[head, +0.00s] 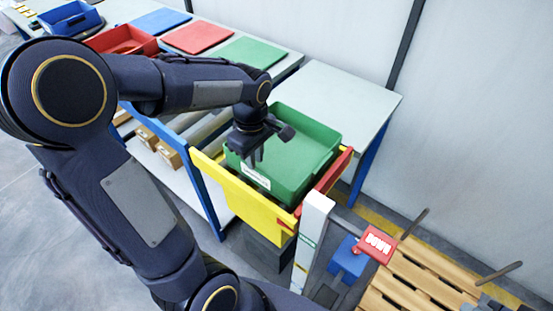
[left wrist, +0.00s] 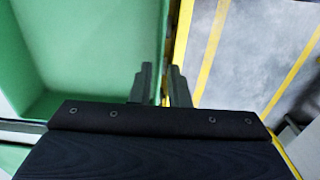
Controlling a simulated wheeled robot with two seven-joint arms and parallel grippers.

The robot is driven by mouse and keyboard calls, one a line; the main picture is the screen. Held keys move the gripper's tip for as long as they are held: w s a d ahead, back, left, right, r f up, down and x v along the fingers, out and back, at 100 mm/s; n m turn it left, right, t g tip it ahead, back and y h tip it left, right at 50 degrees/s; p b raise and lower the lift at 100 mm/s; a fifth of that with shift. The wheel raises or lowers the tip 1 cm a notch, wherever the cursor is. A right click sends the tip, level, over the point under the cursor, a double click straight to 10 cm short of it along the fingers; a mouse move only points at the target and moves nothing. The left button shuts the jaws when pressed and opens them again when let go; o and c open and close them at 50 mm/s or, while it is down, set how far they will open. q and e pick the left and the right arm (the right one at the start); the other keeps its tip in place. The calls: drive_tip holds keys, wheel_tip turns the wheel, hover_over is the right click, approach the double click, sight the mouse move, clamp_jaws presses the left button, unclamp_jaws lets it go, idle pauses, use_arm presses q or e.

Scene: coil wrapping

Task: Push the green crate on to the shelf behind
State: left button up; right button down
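The green crate (head: 318,149) sits in a yellow-fronted carrier (head: 245,205) with a red side bar (head: 335,170). A white label shows on its front wall. Behind it is a pale grey shelf top (head: 340,95) on blue legs. My left gripper (head: 255,157) points down at the crate's front rim. In the left wrist view, the fingers (left wrist: 160,88) stand slightly apart, with the crate's rim (left wrist: 168,50) running between or just below them; I cannot tell whether they touch it. The crate interior (left wrist: 90,50) looks empty. I cannot make out my right gripper.
A long bench at the back left holds blue, red and green mats (head: 248,52) and red and blue bins (head: 122,40). A white post (head: 312,225) stands at the carrier's front right corner. A red DOWN sign (head: 376,244) and wooden pallet (head: 415,280) are at lower right. The shelf top is clear.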

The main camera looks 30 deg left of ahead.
sight(257, 184)
use_arm(q)
wheel_tip(257, 184, down, 8)
drive_tip(key=shift+r+b, duration=0.15)
drive_tip(key=shift+b, duration=0.3)
drive_tip(key=shift+a, duration=0.1)
clamp_jaws()
